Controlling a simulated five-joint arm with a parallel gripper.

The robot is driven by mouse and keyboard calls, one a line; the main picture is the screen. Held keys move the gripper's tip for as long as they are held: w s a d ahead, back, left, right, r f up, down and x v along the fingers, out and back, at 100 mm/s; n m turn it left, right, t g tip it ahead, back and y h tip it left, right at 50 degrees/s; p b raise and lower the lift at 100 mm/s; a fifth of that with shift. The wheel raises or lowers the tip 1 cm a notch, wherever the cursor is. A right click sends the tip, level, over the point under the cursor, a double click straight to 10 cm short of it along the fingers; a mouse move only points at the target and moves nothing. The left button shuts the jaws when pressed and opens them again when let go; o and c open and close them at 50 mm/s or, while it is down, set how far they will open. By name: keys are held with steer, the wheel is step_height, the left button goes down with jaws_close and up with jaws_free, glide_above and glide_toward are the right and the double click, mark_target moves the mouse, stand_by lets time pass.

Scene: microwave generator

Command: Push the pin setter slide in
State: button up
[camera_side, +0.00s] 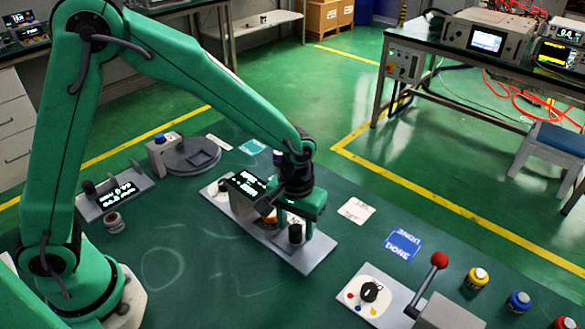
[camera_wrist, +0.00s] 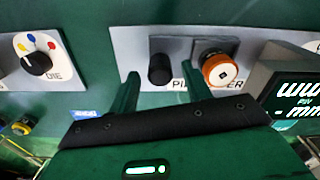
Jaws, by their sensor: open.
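The pin setter is a grey plate (camera_side: 305,262) on the green bench with a dark display box (camera_side: 247,186) on it. In the wrist view it carries a black upright knob (camera_wrist: 160,69), an orange-ringed button (camera_wrist: 219,70) and a display (camera_wrist: 295,95). The black knob also shows in the side view (camera_side: 295,234). I cannot tell for certain which part is the slide. My gripper (camera_wrist: 160,72) is open, its fingertips on either side of the black knob in the picture; contact cannot be told. In the side view my gripper is over the plate and partly hides it.
A round grey fixture (camera_side: 192,156) and a small display unit (camera_side: 115,193) are at the left. Bare bench lies in front.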

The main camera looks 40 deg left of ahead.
steer(key=shift+f, duration=0.85)
jaws_close()
steer(key=shift+a, duration=2.4)
jaws_free()
steer(key=shift+r, duration=0.1)
step_height(320, 180, up, 8)
